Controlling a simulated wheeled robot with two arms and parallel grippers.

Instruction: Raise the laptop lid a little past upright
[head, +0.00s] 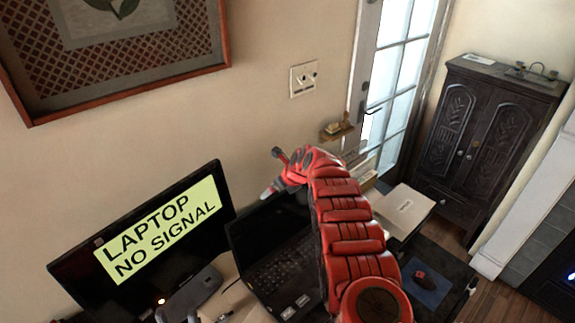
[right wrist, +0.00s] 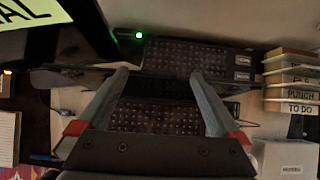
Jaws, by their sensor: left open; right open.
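The black laptop (head: 283,273) stands on the desk to the right of the monitor. Its keyboard faces up and its dark lid (head: 246,232) is raised at the back; I cannot tell its exact angle. A red arm of mine crosses in front and hides the laptop's right part. In the right wrist view my right gripper (right wrist: 161,78) is open and empty, with dark keys (right wrist: 155,117) of the laptop showing between its fingers. I see no contact with the lid.
A monitor (head: 75,275) reading "LAPTOP NO SIGNAL" stands close on the left. A white box (head: 405,208) and a mouse (head: 420,274) on a blue mat lie to the right. The wall is behind.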

